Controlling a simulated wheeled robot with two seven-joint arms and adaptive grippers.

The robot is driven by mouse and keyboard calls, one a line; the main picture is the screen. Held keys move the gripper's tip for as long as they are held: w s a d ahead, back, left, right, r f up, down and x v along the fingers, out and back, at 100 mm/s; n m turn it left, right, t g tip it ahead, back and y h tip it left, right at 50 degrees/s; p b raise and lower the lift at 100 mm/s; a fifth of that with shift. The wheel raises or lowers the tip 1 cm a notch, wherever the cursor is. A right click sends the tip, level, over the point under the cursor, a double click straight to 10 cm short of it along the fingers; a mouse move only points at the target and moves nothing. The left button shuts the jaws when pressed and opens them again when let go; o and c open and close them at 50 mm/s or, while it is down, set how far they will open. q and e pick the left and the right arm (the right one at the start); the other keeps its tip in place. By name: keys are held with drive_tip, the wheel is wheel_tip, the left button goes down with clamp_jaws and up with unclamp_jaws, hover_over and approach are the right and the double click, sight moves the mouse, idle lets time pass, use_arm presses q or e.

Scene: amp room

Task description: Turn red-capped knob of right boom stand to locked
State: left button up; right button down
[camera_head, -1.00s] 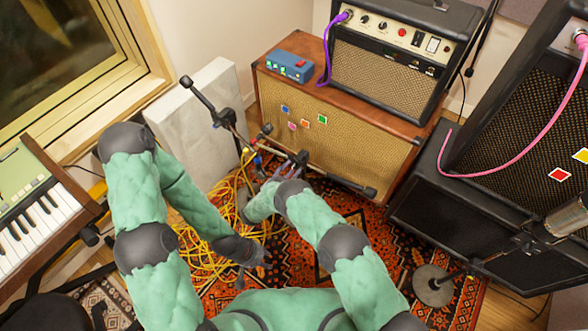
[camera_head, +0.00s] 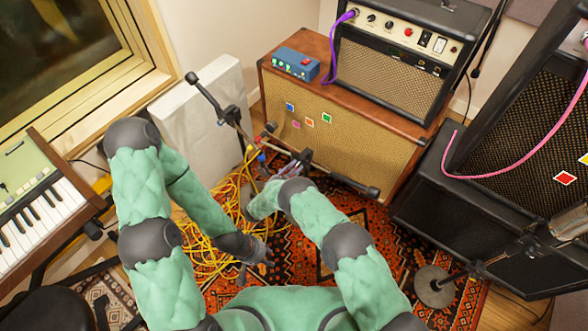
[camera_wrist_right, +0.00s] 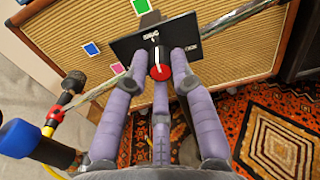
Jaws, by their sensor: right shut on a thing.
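The red-capped knob (camera_wrist_right: 160,73) shows in the right wrist view in front of a dark plate (camera_wrist_right: 135,43) with small white lettering. A white pointer on it points up towards one label; I cannot read the lettering. My right gripper (camera_wrist_right: 157,60) is shut on the knob, with purple-grey fingers on both sides and one below. The boom bar (camera_wrist_right: 225,23) runs slantwise behind it. In the head view the right boom stand (camera_head: 340,179) stands before the brown cabinet; my forearm hides much of the right gripper. My left gripper (camera_head: 257,258) is low over the rug, fingers apart and empty.
Another boom arm (camera_head: 205,94) reaches up left beside a pale panel (camera_head: 205,120). Yellow cables (camera_head: 205,255) lie tangled on the rug. The brown cabinet (camera_head: 350,140) is close behind the stand. A mic stand base (camera_head: 434,287) stands at right.

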drive_tip(key=m, duration=0.8)
drive_tip(key=shift+m, duration=0.3)
drive_tip(key=m, duration=0.4)
drive_tip(key=shift+m, duration=1.9)
drive_tip(key=shift+s+f, duration=0.1)
drive_tip(key=c, duration=1.1)
unclamp_jaws()
drive_tip(key=shift+o, duration=0.2)
